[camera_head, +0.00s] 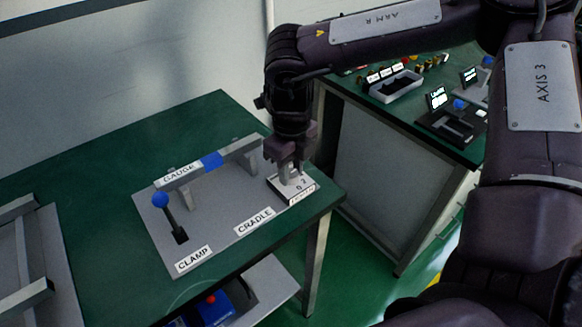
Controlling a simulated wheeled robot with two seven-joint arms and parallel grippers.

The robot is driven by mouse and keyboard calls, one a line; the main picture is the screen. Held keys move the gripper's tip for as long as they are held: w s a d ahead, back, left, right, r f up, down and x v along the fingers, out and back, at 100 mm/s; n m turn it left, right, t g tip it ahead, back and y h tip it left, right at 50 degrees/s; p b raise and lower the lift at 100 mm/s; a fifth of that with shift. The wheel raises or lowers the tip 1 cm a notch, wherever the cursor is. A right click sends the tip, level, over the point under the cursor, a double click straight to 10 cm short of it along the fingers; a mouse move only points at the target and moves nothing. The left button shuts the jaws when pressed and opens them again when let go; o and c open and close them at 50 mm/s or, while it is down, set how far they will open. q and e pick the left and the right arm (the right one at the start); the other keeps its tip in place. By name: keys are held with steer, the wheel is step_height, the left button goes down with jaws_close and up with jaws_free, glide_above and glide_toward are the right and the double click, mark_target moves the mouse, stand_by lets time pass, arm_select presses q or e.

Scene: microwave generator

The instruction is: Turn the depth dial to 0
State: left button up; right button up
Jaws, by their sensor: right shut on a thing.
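The depth dial unit (302,192) is a small white-topped block with digits and a front label, at the right end of the grey fixture plate on the green table. My right gripper (290,171) reaches down over it from above, its fingers shut on the dial's knob. The knob is mostly hidden by the fingers, and I cannot read which digit the dial points to. My left gripper is not in view.
On the grey plate (215,228) stand a grey rail (238,149) marked GAUGE, a blue-knobbed clamp lever (168,217) and a CRADLE label (254,221). Another fixture (25,262) is at left. A second table (400,110) behind holds a tray (396,86) and small devices.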

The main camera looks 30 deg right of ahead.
steer(key=shift+f+m+b, duration=0.15)
steer(key=shift+m+b, duration=1.65)
steer(key=shift+b, duration=0.05)
arm_select(q)
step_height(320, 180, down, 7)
steer(key=b, duration=0.3)
arm_select(e)
steer(key=m, duration=0.4)
steer(key=shift+m, duration=0.3)
steer(key=m+b, duration=0.4)
steer(key=m, duration=0.4)
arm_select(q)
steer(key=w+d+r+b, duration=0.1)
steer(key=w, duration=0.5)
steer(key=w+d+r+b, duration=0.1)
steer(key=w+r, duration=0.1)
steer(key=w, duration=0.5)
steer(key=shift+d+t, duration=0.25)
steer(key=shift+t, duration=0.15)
arm_select(e)
steer(key=shift+r+m, duration=0.2)
steer(key=shift+m, duration=1.7)
steer(key=o, duration=1)
